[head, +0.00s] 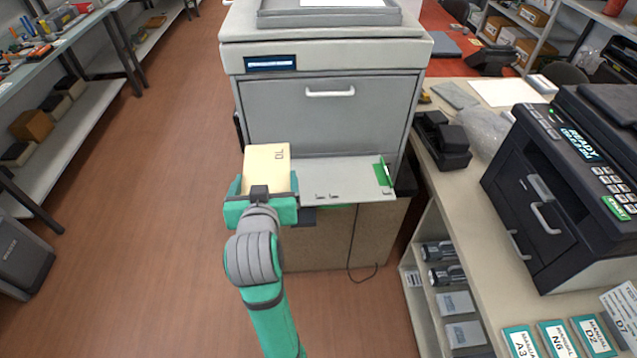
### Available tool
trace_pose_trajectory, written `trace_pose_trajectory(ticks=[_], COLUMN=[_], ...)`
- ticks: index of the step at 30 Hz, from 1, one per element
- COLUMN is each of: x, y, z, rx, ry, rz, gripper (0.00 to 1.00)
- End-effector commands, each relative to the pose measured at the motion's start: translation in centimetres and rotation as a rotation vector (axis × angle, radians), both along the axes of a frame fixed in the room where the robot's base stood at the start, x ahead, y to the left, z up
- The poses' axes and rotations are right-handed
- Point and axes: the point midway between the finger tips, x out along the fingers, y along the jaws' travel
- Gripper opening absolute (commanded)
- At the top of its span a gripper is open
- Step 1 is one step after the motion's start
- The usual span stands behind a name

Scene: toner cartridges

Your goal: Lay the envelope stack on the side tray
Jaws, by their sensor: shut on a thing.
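The stack hides the tray's left part. I cannot tell whether the stack touches the tray or hangs just above it.
The grey printer (325,110) stands on a brown cabinet behind the tray. A bench with a black printer (560,190) and manuals is at the right. Shelves (60,150) line the left. The floor (160,200) between is clear.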

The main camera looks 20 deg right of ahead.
Motion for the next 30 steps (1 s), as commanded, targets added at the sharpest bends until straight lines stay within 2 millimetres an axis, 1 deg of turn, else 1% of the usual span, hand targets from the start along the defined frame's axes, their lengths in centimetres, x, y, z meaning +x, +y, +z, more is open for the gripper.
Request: trace_pose_trajectory(ticks=[1,3,5,8,19,25,27,30], x=[-0.2,-0.4,-0.4,0.1,4.0,5.5,5.8,6.2], y=[-0.2,-0.4,-0.7,-1.7,-8.3,-10.5,-11.1,-11.6], z=[1.0,1.5,1.7,1.3,-2.2,-5.5,-6.2,-6.9], rx=[0.000,0.000,0.000,0.000,0.001,0.001,0.000,-0.001], ry=[-0.005,-0.002,-0.001,0.003,0.003,0.004,0.003,0.000], rz=[-0.006,-0.012,-0.016,-0.019,-0.021,-0.017,-0.018,-0.017], gripper=[0.60,0.60,0.60,0.60,0.60,0.60,0.60,0.60])
